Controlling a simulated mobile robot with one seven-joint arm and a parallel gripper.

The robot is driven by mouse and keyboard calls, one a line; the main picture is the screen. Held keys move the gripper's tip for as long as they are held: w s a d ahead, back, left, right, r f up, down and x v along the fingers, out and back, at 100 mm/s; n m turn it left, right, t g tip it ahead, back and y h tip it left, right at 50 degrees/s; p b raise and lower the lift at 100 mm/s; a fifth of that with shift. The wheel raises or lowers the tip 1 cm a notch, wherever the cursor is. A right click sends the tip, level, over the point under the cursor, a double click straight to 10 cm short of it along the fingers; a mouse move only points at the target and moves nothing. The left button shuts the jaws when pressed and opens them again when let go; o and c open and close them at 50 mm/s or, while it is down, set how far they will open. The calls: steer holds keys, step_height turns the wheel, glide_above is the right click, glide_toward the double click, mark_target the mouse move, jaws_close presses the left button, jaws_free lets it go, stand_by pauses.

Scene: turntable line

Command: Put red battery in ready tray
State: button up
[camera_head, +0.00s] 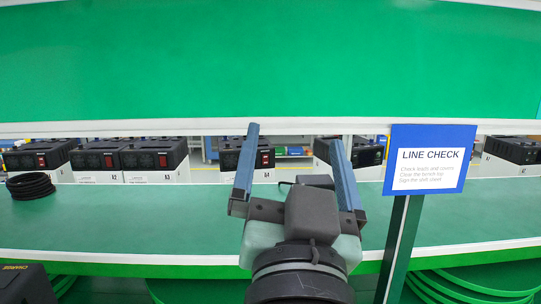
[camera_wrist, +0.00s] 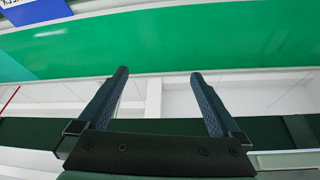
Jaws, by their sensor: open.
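My gripper (camera_head: 295,137) is open and empty, raised in front of the green bench with its fingers pointing away from me. It also shows in the wrist view (camera_wrist: 159,74), with nothing between its fingers. I do not see a red battery in either view. I cannot make out a ready tray in either view.
Several black boxes with red switches (camera_head: 94,159) stand on white bases behind the green bench (camera_head: 130,220). A coiled black cable (camera_head: 31,186) lies on its left. A LINE CHECK sign (camera_head: 430,158) stands on a post at right. A green panel (camera_head: 270,65) spans above.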

steer(key=s+a+r+n+t, duration=0.1)
steer(key=s+r+t, duration=0.1)
steer(key=s+r, duration=0.2)
steer(key=s+a+r+n+t+y, duration=0.1)
steer(key=s+r+n+t, duration=0.1)
steer(key=s+r, duration=0.2)
step_height(320, 180, up, 3)
steer(key=shift+a+t, duration=0.3)
steer(key=shift+t, duration=0.1)
